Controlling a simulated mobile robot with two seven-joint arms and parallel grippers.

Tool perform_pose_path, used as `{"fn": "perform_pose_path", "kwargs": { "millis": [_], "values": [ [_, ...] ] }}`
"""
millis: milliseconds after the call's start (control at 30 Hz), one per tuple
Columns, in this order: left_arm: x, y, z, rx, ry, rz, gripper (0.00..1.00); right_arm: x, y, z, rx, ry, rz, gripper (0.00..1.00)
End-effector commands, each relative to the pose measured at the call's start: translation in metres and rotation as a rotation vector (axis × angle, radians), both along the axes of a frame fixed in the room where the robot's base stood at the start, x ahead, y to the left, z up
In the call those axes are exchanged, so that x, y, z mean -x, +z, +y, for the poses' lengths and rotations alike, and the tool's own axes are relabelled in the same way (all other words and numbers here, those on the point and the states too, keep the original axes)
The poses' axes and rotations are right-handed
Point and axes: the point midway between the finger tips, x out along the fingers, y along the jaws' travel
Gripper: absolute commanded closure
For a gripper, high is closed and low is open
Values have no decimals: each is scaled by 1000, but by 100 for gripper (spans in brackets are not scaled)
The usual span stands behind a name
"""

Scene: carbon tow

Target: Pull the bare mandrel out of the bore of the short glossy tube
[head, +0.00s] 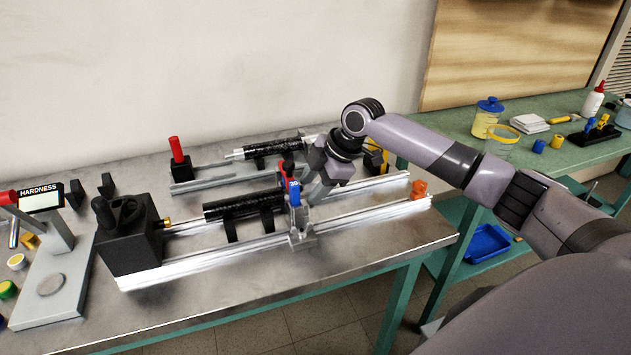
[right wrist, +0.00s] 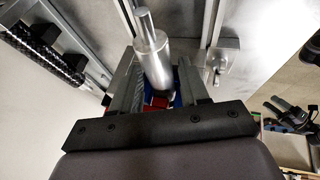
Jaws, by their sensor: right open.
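In the head view a glossy black tube (head: 277,147) lies at the back on dark supports, with a bare silver mandrel end (head: 236,154) out of its left side. A longer dark tube (head: 243,205) lies on the front rig. A glossy black tube (right wrist: 45,50) shows at upper left there. My left gripper is out of view.
The front rig has a black headstock (head: 128,240) and silver rails (head: 215,262). A red-handled block (head: 177,155) stands at the back. A hardness tester (head: 50,245) stands at the left. An orange stop (head: 419,189) sits at the right rail end. The table's front strip is clear.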

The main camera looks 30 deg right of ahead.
Motion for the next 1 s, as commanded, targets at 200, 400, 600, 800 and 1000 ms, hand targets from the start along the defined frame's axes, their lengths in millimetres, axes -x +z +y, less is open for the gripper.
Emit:
{"fn": "perform_pose_path", "kwargs": {
  "millis": [200,400,600,800,1000],
  "values": [
    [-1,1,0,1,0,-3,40,0,0,0,0,0,0,100],
    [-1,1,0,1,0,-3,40,0,1,0,-1,0,-2,98],
    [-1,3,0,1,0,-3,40,1,2,-5,-1,-2,-1,98],
    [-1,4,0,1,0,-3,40,3,1,-12,-1,-2,0,98],
    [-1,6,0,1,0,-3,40,4,1,-19,-2,-1,0,98]
  ]
}}
